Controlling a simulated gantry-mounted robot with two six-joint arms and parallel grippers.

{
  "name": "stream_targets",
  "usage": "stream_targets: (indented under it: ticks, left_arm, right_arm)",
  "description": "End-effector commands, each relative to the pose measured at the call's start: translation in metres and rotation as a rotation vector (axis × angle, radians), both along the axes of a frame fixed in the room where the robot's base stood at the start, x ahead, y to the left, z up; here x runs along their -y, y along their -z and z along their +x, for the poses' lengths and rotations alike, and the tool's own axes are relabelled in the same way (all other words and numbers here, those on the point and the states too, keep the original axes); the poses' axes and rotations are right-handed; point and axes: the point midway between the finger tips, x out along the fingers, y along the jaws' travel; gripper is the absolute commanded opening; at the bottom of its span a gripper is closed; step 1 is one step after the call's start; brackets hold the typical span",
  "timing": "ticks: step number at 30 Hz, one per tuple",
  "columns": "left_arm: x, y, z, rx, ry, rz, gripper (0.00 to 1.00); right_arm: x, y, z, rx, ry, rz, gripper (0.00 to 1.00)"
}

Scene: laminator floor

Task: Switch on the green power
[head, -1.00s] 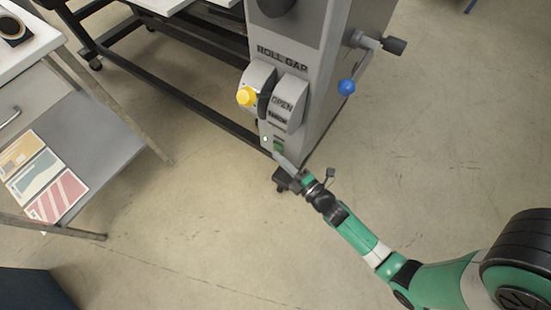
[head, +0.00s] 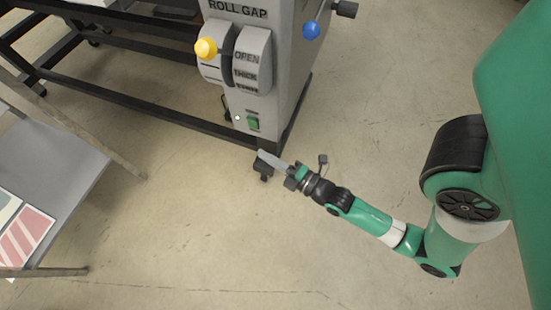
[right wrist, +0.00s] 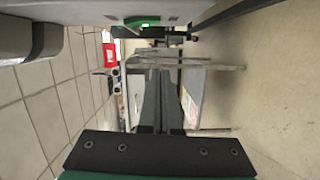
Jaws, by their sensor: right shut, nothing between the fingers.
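The green power switch (head: 253,124) is low on the front of the grey machine column (head: 270,104). A small pale round lamp (head: 237,118) sits just left of it. My right gripper (head: 262,156) is shut and empty, its thin fingertips a little below the switch in the picture and apparently apart from it. In the right wrist view my closed fingers (right wrist: 160,103) point forward, and a bright green part (right wrist: 147,24) shows at the top, beyond and above the tips. Whether the switch is pressed I cannot tell. My left gripper is not in view.
Above the switch are a lever with a yellow knob (head: 206,48) and a roll gap scale (head: 252,60). A blue knob (head: 311,30) is on the column's side. A grey cart (head: 60,165) with printed sheets stands left. The floor in front is clear.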

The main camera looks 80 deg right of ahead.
Motion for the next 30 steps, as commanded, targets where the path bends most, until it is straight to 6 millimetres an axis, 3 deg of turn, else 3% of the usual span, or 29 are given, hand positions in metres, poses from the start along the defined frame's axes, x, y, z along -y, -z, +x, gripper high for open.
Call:
stream_targets:
  ticks: [3,9,30]
  left_arm:
    - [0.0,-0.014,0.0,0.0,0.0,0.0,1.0]
    - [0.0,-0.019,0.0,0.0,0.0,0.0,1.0]
    - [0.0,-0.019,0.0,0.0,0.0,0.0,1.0]
  right_arm:
    - [-0.01,-0.003,-0.023,-0.004,0.0,0.001,0.0]
    - [-0.019,0.0,-0.044,0.0,0.0,-0.001,0.0]
    - [-0.02,-0.001,-0.042,0.01,-0.003,0.003,0.0]
